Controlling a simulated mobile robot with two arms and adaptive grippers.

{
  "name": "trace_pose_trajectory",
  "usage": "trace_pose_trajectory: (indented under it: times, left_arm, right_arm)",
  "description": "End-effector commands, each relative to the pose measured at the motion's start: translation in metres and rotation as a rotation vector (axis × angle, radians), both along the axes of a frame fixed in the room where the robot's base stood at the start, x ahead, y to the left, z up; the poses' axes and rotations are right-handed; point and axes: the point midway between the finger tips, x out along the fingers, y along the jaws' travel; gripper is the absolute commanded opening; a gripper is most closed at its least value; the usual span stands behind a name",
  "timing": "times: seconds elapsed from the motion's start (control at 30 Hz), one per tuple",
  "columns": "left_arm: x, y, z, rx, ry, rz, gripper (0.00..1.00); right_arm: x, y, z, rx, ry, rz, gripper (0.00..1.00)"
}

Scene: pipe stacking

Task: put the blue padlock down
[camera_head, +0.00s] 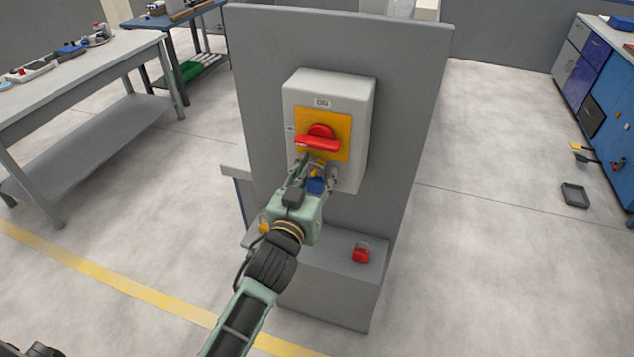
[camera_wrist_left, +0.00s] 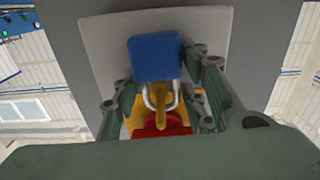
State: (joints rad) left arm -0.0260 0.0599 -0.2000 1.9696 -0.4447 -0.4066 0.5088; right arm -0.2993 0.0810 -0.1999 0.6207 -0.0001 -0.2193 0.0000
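The blue padlock (camera_head: 316,186) is at the front of the grey switch box, below the red rotary handle (camera_head: 319,140). In the left wrist view the blue padlock (camera_wrist_left: 155,57) shows its body, and its metal shackle appears to pass around a yellow tab (camera_wrist_left: 161,108) beside the red handle (camera_wrist_left: 160,128). My left gripper (camera_head: 317,172) is at the padlock. In the left wrist view the left gripper's (camera_wrist_left: 163,80) fingers are spread, one on each side of the padlock; contact is hard to judge.
The switch box (camera_head: 349,179) is on a tall grey panel (camera_head: 410,90). Below is a grey ledge (camera_head: 330,262) with a red padlock (camera_head: 360,253) and a yellow padlock (camera_head: 264,228), partly hidden by my arm. The ledge around the red padlock is clear. A workbench (camera_head: 90,55) stands left.

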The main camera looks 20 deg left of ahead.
Motion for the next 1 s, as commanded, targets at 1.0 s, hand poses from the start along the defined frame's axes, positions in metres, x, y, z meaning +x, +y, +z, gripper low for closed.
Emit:
trace_pose_trajectory:
  times: [1.0]
  left_arm:
    - [-0.035,0.001,0.011,-0.002,0.001,-0.001,0.02]
  right_arm:
    - [-0.001,0.0,-0.018,0.001,0.002,0.0,0.4]
